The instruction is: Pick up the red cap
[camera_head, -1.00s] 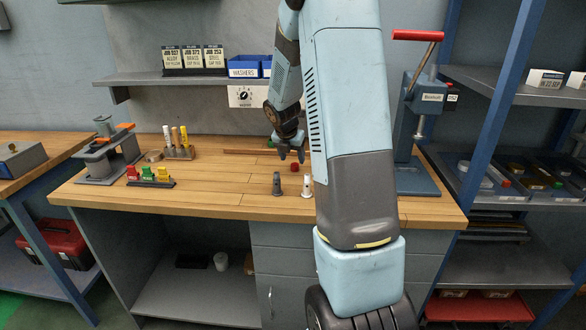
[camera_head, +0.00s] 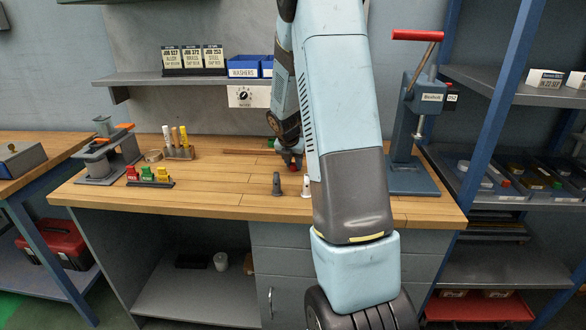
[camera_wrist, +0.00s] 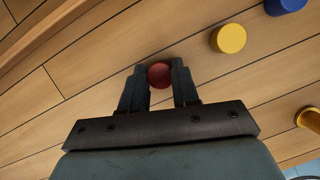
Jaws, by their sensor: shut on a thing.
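The red cap (camera_wrist: 159,75) is between the two fingertips of my gripper (camera_wrist: 158,84) in the wrist view. The fingers are shut on it from both sides. In the head view my gripper (camera_head: 290,161) is low over the wooden bench top, and only a bit of the red cap (camera_head: 294,168) shows between the fingers. I cannot tell whether the cap still touches the bench.
A yellow cap (camera_wrist: 229,39) and a blue cap (camera_wrist: 285,4) lie nearby on the bench. A dark grey upright piece (camera_head: 277,184) and a white one (camera_head: 306,187) stand in front of my gripper. The blue press (camera_head: 411,150) stands at the right. The bench's front middle is clear.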

